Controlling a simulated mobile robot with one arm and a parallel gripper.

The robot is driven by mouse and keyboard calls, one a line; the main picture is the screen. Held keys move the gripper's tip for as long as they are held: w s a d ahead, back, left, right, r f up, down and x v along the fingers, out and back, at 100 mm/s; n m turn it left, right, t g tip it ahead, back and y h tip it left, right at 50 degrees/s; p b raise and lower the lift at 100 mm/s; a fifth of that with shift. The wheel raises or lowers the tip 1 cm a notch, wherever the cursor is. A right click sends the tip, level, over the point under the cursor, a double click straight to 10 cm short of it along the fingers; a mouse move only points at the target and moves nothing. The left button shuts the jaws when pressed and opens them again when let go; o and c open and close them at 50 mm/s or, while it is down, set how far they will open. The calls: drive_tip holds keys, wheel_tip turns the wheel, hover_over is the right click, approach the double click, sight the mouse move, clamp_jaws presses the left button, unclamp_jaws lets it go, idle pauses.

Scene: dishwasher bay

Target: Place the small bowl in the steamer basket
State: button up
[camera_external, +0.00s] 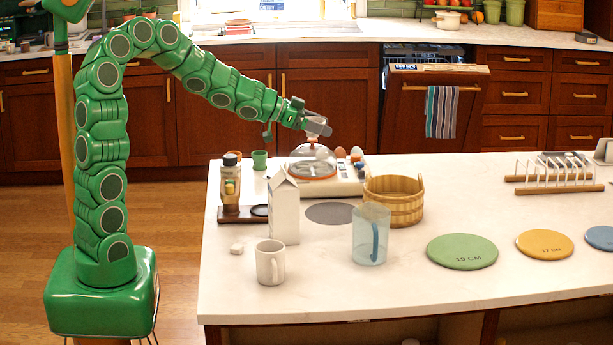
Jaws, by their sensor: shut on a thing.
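My gripper (309,122) is raised over the back left of the white island counter, just above a clear domed lid. The steamer basket (394,208) appears to be the round, light wooden basket with side handles on the counter. It stands to the right of and nearer than my gripper, apart from it. Its top is open; I cannot see its floor.
The domed lid (313,160) sits on a white appliance (347,185) with eggs behind. A blue clear pitcher (369,238) stands before the basket. A white carton (284,212), mug (270,264) and grinder (230,185) stand left. Flat discs (462,252) lie right.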

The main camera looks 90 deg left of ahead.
drive_tip(key=w+d+r, duration=0.3)
drive_tip(key=w+d, duration=0.2)
drive_tip(key=d, duration=0.6)
drive_tip(key=shift+w+a+f, duration=0.7)
drive_tip(key=shift+w+f, duration=1.5)
drive_tip(key=shift+w+a+f, duration=0.75)
drive_tip(key=shift+w+f, duration=1.4)
drive_tip(key=shift+f, duration=0.05)
drive_tip(key=shift+w+a+f, duration=0.7)
drive_tip(key=shift+w+f, duration=1.5)
drive_tip(key=shift+f, duration=0.6)
drive_tip(key=o, duration=1.1)
drive_tip(key=shift+f, duration=0.1)
